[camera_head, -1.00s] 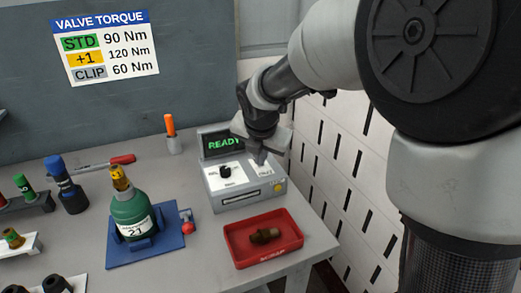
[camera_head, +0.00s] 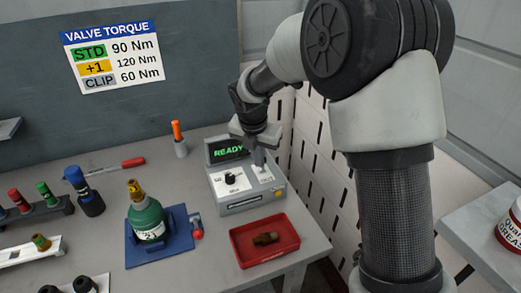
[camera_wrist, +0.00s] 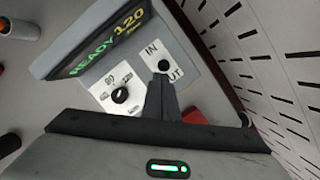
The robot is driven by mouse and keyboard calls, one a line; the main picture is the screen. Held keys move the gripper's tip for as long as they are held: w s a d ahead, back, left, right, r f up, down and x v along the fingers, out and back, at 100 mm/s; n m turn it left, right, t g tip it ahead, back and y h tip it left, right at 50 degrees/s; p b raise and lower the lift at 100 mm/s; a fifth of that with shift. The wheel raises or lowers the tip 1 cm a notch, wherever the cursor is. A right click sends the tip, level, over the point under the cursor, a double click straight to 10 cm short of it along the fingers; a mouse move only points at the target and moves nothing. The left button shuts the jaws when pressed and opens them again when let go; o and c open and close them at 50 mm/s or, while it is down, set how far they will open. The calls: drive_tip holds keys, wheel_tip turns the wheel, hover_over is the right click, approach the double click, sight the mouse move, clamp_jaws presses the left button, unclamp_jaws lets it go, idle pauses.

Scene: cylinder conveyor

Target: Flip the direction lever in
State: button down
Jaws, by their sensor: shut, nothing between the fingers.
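The grey control box (camera_head: 250,204) stands at the right end of the bench, with a green READY display (camera_head: 229,152). The wrist view also shows 120 on the display (camera_wrist: 102,45). A white plate marked IN and OUT (camera_wrist: 178,58) carries the direction lever, seen as a black round knob (camera_wrist: 164,66). My gripper (camera_head: 260,165) is over this plate, pointing down. In the wrist view my shut, empty fingers (camera_wrist: 160,80) reach just beside the knob. I cannot tell whether they touch it. They hide part of the plate, and the lever's tilt is unclear.
A black dial (camera_wrist: 119,95) sits left of the lever on the box. A red tray (camera_head: 240,250) with a brown fitting is in front. A green bottle (camera_head: 147,221) stands in a blue holder to the left. A slotted white wall (camera_head: 318,150) is close on the right.

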drive_tip(key=shift+w+a+r+p, duration=0.2)
drive_tip(key=shift+w+p, duration=0.3)
drive_tip(key=shift+w+a+r+p, duration=0.15)
drive_tip(key=shift+w+p, duration=0.3)
drive_tip(key=shift+f, duration=0.2)
drive_tip(key=shift+r, duration=0.1)
drive_tip(key=shift+r+p, duration=0.65)
drive_tip(key=shift+r, duration=0.15)
